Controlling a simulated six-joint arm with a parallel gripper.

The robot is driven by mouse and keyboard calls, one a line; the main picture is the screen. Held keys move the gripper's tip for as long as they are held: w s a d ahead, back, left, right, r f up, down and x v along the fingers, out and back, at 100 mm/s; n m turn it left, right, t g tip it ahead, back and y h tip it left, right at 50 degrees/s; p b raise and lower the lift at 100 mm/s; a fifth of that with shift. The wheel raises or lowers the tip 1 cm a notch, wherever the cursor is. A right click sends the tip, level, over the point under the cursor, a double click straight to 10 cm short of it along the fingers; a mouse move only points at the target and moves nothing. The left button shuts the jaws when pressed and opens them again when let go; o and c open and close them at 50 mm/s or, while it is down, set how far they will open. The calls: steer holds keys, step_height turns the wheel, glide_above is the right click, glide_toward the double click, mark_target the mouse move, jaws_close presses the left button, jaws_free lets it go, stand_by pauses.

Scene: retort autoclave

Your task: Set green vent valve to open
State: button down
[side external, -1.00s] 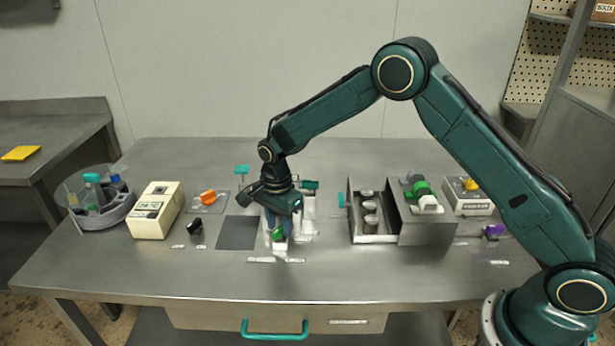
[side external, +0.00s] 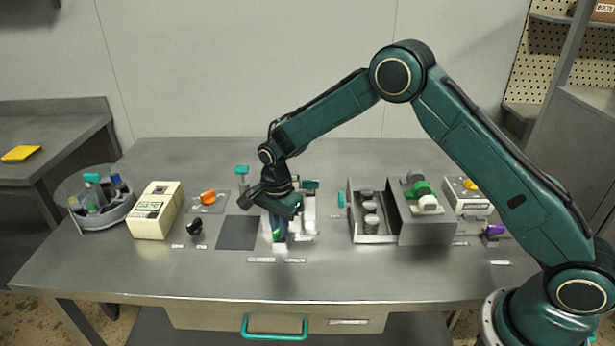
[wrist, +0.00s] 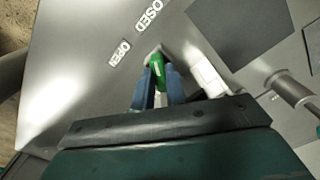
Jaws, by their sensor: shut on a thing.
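The green vent valve handle (wrist: 156,68) sits between the blue fingers of my gripper (wrist: 158,84) in the wrist view. My gripper is shut on it. In the side view my gripper (side external: 279,236) points down at the valve, and only a small patch of the green handle (side external: 276,237) shows beside the fingers. The OPEN label (wrist: 120,52) and the CLOSED label (wrist: 147,17) lie on the table past the handle's tip. The handle's tip points roughly toward these labels; which one it lines up with I cannot tell.
A dark grey mat (side external: 237,233) and a black knob (side external: 194,228) lie left of the valve. A tray with metal cans (side external: 372,239) and a grey housing (side external: 427,226) stand to the right. White fittings (side external: 308,214) stand close behind my gripper. The front table strip is clear.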

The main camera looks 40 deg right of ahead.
steer(key=shift+n, duration=0.4)
steer(key=n, duration=1.3)
steer(key=shift+r, duration=0.1)
steer(key=shift+w, duration=0.1)
steer(key=c, duration=1.4)
jaws_free()
steer(key=shift+c, duration=0.2)
step_height(320, 180, up, 14)
